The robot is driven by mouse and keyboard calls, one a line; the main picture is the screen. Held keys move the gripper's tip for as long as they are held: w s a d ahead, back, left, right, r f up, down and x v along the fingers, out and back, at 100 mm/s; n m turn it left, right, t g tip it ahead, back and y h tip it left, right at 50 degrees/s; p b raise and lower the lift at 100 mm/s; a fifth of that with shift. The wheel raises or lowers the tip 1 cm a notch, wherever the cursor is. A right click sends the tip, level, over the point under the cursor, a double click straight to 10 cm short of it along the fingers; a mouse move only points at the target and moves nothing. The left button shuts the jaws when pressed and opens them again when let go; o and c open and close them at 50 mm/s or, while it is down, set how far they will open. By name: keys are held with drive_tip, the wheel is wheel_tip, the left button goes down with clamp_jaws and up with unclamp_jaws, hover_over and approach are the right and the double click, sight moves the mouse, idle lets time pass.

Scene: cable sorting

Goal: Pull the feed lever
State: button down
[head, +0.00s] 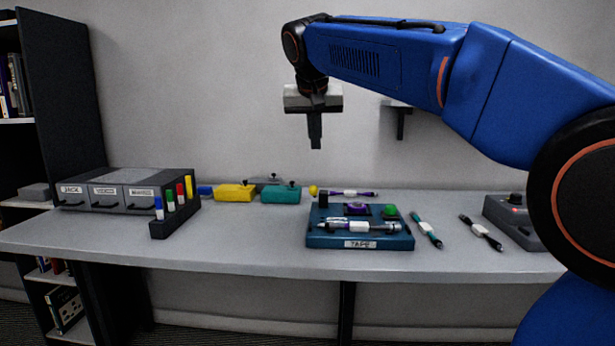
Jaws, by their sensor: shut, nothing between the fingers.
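The teal tape machine (317,240), with a TAPE label on its front, sits on the table right of centre. A yellow ball knob (313,190), which looks like the end of the feed lever, shows at its back left, beside a black post (323,198). How the knob joins the machine is too small to tell. A cable piece with a white middle (360,227) lies across the machine's front. A green button (390,211) is at its back right. My gripper (316,146) is shut and empty, pointing down, high above the knob and apart from it.
Yellow (235,193) and teal (281,194) blocks stand left of the machine. A drawer unit (123,185) and a marker rack (175,222) are farther left. Loose cables (427,231) and a grey control box (510,220) lie right. The table's front left is clear.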

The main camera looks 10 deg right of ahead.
drive_tip(key=shift+w+a+r, duration=0.45)
drive_tip(key=shift+w+a, duration=0.05)
drive_tip(key=shift+w, duration=0.05)
drive_tip(key=shift+f, duration=0.1)
hover_over(313, 191)
drive_tip(key=f, duration=0.8)
drive_tip(key=shift+w+f, duration=0.15)
drive_tip(key=shift+w, duration=0.25)
drive_tip(key=f, duration=0.3)
drive_tip(key=shift+s, duration=0.35)
drive_tip(key=shift+f, duration=0.35)
drive_tip(key=shift+s, duration=0.1)
